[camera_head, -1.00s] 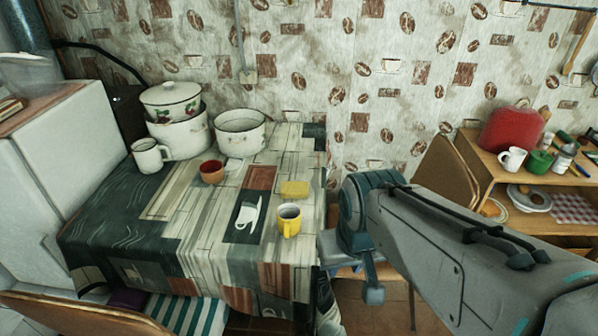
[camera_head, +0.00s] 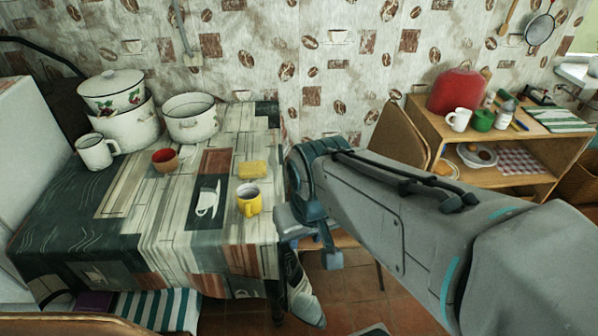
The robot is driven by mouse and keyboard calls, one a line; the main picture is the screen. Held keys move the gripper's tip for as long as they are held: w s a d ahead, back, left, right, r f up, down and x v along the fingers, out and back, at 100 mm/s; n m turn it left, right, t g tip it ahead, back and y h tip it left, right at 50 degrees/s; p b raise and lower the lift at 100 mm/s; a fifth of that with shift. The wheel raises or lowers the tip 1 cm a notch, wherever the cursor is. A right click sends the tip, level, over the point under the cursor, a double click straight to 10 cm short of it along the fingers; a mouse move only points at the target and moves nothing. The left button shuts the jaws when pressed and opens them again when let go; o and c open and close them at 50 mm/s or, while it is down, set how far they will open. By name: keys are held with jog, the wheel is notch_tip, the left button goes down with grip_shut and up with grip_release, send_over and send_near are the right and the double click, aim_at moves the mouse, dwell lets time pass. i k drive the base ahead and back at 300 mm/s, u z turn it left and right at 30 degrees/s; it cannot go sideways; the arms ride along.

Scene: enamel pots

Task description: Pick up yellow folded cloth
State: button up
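The yellow folded cloth (camera_head: 252,170) lies flat on the patterned tablecloth of the table (camera_head: 130,215), near its right edge. A yellow mug (camera_head: 249,203) stands just in front of it, towards me. My grey arm reaches in from the lower right, and its bent joint is just right of the table edge, beside the cloth and mug in the picture. My gripper's fingers cannot be made out in this view.
A red cup (camera_head: 165,160), a white mug (camera_head: 96,151), an open white pot (camera_head: 191,120) and a lidded pot (camera_head: 112,95) stand left of the cloth. A wooden shelf (camera_head: 520,135) with a red container (camera_head: 458,92) is at right. A chair (camera_head: 397,140) stands between.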

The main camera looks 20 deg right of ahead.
aim_at(256, 169)
jog(key=z, duration=1.55)
jog(key=i, duration=0.5)
jog(key=u, duration=2.6)
jog(key=i, duration=0.5)
jog(key=u, duration=0.1)
